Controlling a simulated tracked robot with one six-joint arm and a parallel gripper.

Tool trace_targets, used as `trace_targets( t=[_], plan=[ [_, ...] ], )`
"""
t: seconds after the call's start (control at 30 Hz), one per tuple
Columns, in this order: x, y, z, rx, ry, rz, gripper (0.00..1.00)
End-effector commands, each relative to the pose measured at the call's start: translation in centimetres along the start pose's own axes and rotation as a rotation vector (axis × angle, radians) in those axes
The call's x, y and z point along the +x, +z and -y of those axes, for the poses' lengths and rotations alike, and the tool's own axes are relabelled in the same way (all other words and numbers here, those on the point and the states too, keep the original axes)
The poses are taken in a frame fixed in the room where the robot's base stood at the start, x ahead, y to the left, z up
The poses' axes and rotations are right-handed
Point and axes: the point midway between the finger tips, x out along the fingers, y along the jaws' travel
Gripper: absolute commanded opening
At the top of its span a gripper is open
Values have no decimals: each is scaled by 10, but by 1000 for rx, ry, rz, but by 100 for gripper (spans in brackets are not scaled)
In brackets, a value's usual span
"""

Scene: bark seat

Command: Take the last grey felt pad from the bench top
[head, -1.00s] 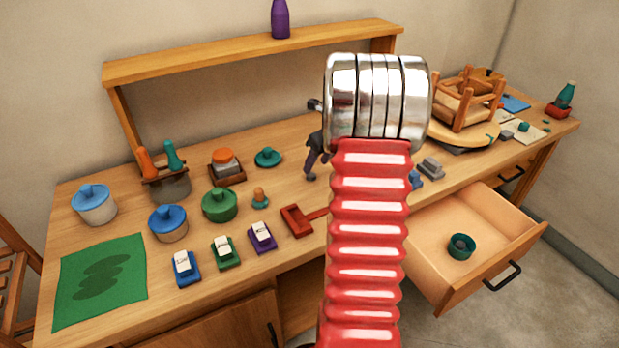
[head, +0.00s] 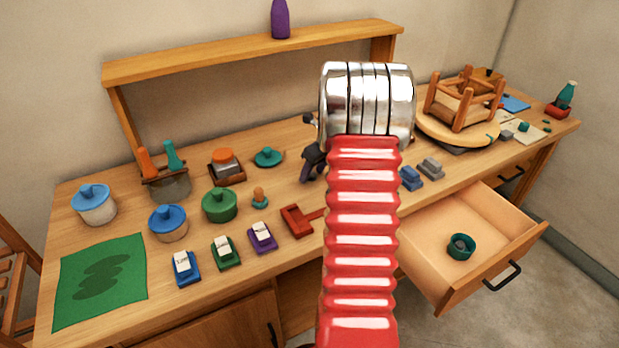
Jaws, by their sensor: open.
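A small flat grey piece (head: 506,134) lies on the bench top (head: 120,215) at the right, by a pale sheet; it may be the felt pad, but it is too small to be sure. A green cup (head: 461,252) in the open drawer holds something grey. My gripper (head: 309,176) is dark and shows only in part, left of my red arm, above the middle of the bench. It is open, and no held thing shows. It is well left of the grey piece; my arm hides the rest of it.
An upturned wooden stool (head: 463,104) stands at the right, left of the grey piece. Grey blocks (head: 431,167) and blue blocks (head: 411,178) lie near the front edge. The drawer (head: 435,270) juts out. Jars (head: 219,205) and a green mat (head: 97,282) fill the left.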

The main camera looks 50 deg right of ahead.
Motion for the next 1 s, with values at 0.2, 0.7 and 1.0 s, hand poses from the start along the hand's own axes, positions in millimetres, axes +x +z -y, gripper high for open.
trace_targets(
  t=[0.2,0.7,1.0],
  plan=[
    [0,0,0,0,0,0,48],
    [0,0,0,0,0,0,13],
    [0,0,0,0,0,0,4]
  ],
)
